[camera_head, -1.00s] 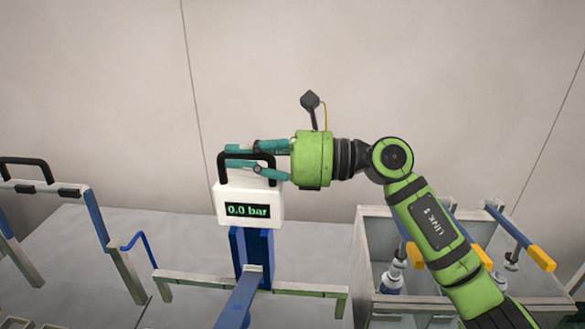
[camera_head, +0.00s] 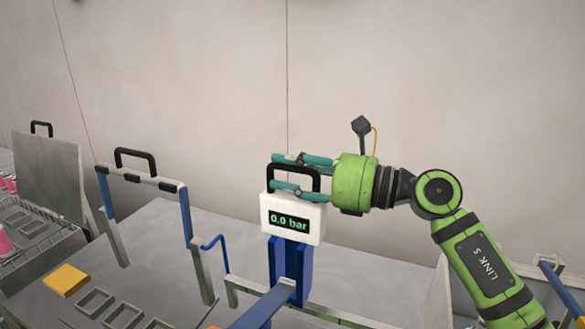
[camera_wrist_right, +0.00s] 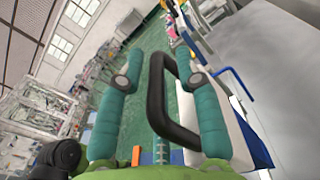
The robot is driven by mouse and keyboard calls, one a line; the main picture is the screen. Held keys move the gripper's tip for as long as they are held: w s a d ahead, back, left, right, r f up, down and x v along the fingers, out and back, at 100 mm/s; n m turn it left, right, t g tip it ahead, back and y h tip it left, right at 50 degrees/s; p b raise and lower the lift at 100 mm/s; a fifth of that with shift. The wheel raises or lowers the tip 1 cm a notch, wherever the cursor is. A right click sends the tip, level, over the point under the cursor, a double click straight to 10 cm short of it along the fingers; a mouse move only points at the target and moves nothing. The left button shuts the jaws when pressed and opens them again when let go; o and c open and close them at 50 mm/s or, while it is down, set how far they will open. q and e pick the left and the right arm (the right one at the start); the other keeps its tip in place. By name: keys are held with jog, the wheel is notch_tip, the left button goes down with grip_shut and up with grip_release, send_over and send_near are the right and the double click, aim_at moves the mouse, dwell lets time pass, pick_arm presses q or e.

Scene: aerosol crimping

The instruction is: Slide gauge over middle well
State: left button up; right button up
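The gauge (camera_head: 293,218) is a white box with a dark display reading 0.0 bar and a black loop handle (camera_head: 293,168) on top. It stands at the top of a blue post (camera_head: 290,268). My right gripper (camera_head: 285,172) is at the handle, with its teal fingers on either side of it. In the right wrist view, the handle (camera_wrist_right: 157,95) stands between the fingers with a gap showing, so the gripper looks open. Small rectangular wells (camera_head: 122,315) lie in a row at the lower left, partly cut off. My left gripper is not in view.
A blue and grey frame with a black handle (camera_head: 135,158) stands left of the gauge. A yellow block (camera_head: 65,280) lies near the wells. A grey panel (camera_head: 48,175) stands at far left. A blue bar (camera_head: 262,308) runs forward from the post.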

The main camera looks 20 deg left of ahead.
jog(key=shift+r, duration=0.1)
jog(key=shift+d, duration=0.25)
jog(key=d, duration=1.1)
jog(key=shift+d, duration=0.3)
jog(key=shift+r, duration=0.1)
